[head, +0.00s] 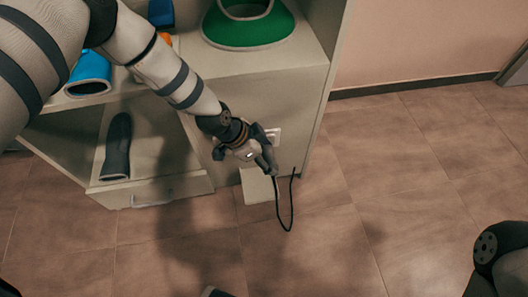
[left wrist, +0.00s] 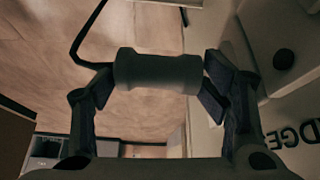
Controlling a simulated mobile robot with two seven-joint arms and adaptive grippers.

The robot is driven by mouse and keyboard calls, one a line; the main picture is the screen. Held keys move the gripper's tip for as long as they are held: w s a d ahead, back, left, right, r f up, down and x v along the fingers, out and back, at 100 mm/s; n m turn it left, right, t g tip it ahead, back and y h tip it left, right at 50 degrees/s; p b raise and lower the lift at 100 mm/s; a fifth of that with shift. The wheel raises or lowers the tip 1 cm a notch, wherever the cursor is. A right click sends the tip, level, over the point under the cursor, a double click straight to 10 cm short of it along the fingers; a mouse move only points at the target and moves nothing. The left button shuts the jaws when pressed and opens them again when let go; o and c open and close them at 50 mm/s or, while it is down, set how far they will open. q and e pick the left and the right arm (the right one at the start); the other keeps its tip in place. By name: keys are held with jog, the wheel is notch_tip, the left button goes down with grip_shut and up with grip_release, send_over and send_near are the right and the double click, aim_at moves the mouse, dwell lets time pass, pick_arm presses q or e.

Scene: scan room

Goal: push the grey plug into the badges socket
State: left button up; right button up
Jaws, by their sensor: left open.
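The grey plug (left wrist: 158,72) is a short, thick cylinder lying across the left wrist view between the fingers of my left gripper (left wrist: 157,84). The fingers are at its two ends and count as open. In the head view my left gripper (head: 262,147) is at the cabinet's side, with the black cable (head: 291,215) looping below it. A pale plate (head: 274,135) shows just behind the gripper. In the left wrist view, part of a dark label (left wrist: 292,134) reads like "DGE", near a dark round spot (left wrist: 284,59). I cannot tell whether that is the badges socket.
The cabinet (head: 260,85) holds a green collar-like item (head: 248,30) on top, and blue (head: 90,72) and dark (head: 117,147) items on its shelves. A pale box (head: 257,186) sits low on its side. The tiled floor (head: 400,180) to the right is clear.

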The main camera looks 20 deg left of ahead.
pick_arm(q)
jog(key=v, duration=0.8)
jog(key=shift+w, duration=0.2)
jog(key=shift+s, duration=0.2)
